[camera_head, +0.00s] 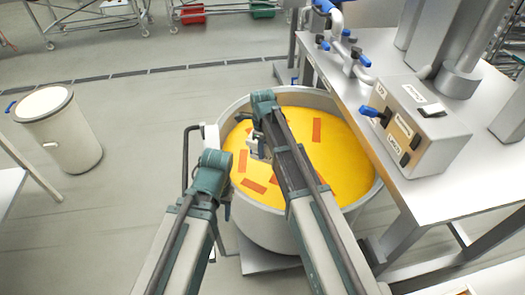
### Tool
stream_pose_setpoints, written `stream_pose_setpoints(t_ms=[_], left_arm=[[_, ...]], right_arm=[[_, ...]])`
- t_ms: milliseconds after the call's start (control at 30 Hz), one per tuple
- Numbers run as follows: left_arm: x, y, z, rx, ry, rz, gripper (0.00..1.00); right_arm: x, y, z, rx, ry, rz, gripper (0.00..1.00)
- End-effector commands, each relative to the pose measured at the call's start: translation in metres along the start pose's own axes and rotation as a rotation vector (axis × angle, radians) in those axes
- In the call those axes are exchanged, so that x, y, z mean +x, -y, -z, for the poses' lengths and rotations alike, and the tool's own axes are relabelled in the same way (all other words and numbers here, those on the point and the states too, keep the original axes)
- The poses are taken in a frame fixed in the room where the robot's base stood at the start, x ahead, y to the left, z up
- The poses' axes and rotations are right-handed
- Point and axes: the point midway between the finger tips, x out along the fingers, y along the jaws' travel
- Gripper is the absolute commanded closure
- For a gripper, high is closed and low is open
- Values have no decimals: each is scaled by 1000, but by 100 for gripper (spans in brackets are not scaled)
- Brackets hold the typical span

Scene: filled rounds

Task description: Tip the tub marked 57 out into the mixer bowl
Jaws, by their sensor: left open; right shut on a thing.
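A large round metal vessel (268,232), which looks like the mixer bowl, stands in the middle, filled with yellow stuff (345,160) bearing several orange-red strips. My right arm reaches across it from the lower right. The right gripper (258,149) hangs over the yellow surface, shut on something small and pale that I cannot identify. My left arm reaches up at the bowl's left side. Its gripper (226,205) is small, mostly hidden behind the arm, and open. I can read no 57 on anything, so I cannot tell which container is that tub.
A pale round bin (65,135) stands on the floor at the left. A steel table (435,195) with a control box (420,125) and pipes borders the bowl on the right. The floor between bin and bowl is clear.

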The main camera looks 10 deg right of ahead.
Motion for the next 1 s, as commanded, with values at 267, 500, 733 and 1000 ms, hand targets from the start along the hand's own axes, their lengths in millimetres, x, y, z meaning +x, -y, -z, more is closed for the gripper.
stream_pose_setpoints(t_ms=[267, 500, 733, 1000], left_arm=[[-32, 3, -2, 1, 0, 0, 50], [-44, 4, -3, 1, 0, 0, 50], [-42, 4, -2, 1, 0, 0, 50], [-40, 4, -2, 1, 0, 0, 50]], right_arm=[[-32, 0, 0, 0, 0, 0, 100], [-44, 0, 0, 0, 0, 0, 100], [-43, 0, 0, 0, 0, 0, 100], [-40, 0, 0, 0, 0, 0, 100]])
